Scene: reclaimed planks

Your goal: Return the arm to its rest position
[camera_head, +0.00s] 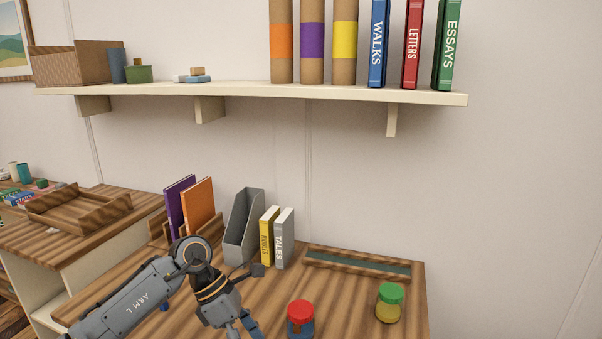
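My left arm (150,296), marked ARM L, comes in from the lower left and bends at a round joint in front of the file holders. My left gripper (243,328) points down over the wooden desk near the bottom edge. Its fingertips are cut off by the frame, so I cannot tell whether it is open or shut. I see nothing held in the part that shows. My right arm and gripper are not in view.
A red-lidded jar (300,318) stands just right of my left gripper; a green-lidded jar (389,303) is farther right. Behind are a grey file holder (243,228), yellow and grey books (284,238), and a long shallow tray (357,263). A loaded wall shelf (300,92) hangs above.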

